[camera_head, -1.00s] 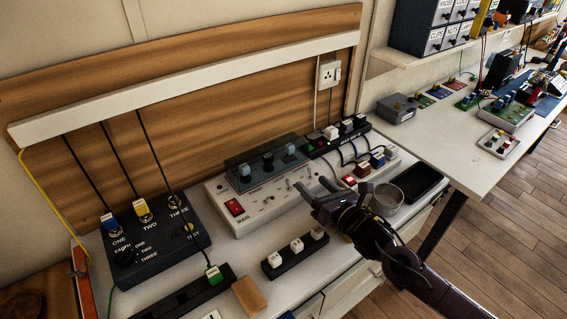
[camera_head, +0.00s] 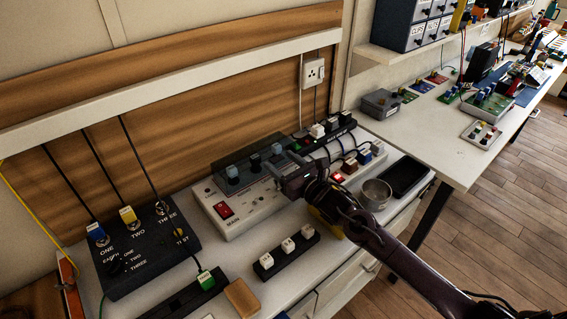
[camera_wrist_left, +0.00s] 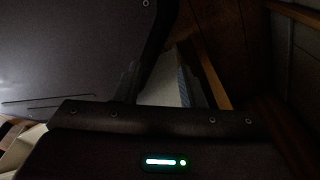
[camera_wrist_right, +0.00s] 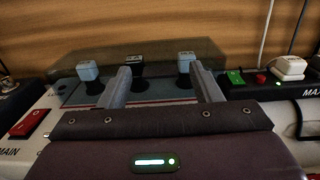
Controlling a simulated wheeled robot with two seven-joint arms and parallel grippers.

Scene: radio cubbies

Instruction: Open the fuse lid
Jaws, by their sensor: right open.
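The smoky see-through fuse lid (camera_head: 246,159) is over the back of the white MAIN unit (camera_head: 240,222), with several knob-like fuses showing at it. In the right wrist view the lid (camera_wrist_right: 150,49) spans behind the fuses, and I cannot tell its exact tilt. My right gripper (camera_head: 284,167) is open and empty at the lid's right front. In the right wrist view its fingers (camera_wrist_right: 162,84) point at the fuses, apart from each other; contact with the lid is unclear. My left gripper (camera_wrist_left: 170,82) shows only in its own dark wrist view, fingers apart and empty.
A black switch box (camera_head: 150,250) stands left, and a black strip with white switches (camera_head: 287,252) lies in front. A metal cup (camera_head: 375,195) and black tray (camera_head: 405,176) are right of my right gripper. A wall socket (camera_head: 314,72) is behind.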

